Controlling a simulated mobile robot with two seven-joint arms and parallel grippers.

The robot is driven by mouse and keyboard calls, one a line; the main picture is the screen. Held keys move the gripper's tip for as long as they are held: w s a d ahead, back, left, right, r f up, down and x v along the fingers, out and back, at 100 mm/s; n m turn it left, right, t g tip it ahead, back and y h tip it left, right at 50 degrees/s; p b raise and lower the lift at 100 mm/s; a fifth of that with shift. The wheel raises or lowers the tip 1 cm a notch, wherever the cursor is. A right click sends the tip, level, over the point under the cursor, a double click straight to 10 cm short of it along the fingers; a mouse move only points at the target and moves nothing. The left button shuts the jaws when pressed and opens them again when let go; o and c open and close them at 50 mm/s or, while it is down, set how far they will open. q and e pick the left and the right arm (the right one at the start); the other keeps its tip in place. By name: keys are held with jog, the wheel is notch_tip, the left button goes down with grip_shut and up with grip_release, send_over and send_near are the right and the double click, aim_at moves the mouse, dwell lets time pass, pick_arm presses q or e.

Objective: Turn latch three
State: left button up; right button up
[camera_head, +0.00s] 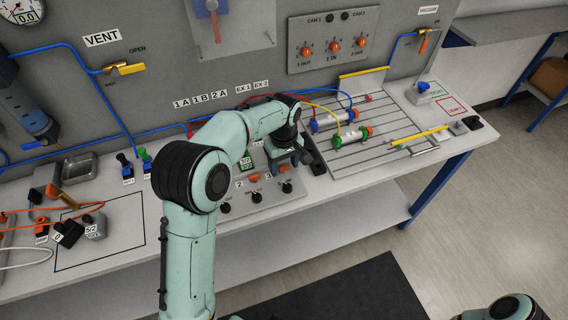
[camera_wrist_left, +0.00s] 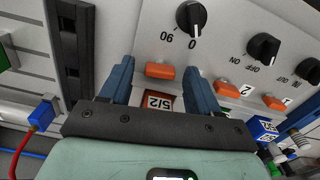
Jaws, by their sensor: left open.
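Latch three is an orange block on the sloped white panel (camera_head: 262,208), beside the printed "3" in the head view. In the left wrist view the orange latch (camera_wrist_left: 160,71) lies flat, crosswise between the two blue fingertips. My left gripper (camera_head: 290,160) is over the panel's right end, pointing down, and open. Its fingers (camera_wrist_left: 159,76) stand on either side of the latch, with a gap at each side; I cannot tell how far above the panel they are. A "5/2" label (camera_wrist_left: 160,102) shows between the fingers. My right gripper is out of view.
Two more orange latches, two (camera_wrist_left: 227,89) and one (camera_wrist_left: 273,102), sit in the same row. Black knobs, including the 0/90 knob (camera_wrist_left: 190,17), line the panel's front. A slotted plate (camera_head: 375,135) with cylinders and hoses is to the right.

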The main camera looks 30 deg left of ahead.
aim_at(284, 166)
pick_arm(q)
jog(key=c, duration=1.1)
jog(key=shift+o, duration=0.3)
jog(key=shift+m, duration=0.9)
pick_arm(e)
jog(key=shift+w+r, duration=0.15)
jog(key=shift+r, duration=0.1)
pick_arm(q)
jog(key=o, duration=1)
jog(key=shift+o, duration=0.2)
notch_tip(284, 166, up, 13)
jog(key=p, duration=0.2)
jog(key=shift+r, duration=0.2)
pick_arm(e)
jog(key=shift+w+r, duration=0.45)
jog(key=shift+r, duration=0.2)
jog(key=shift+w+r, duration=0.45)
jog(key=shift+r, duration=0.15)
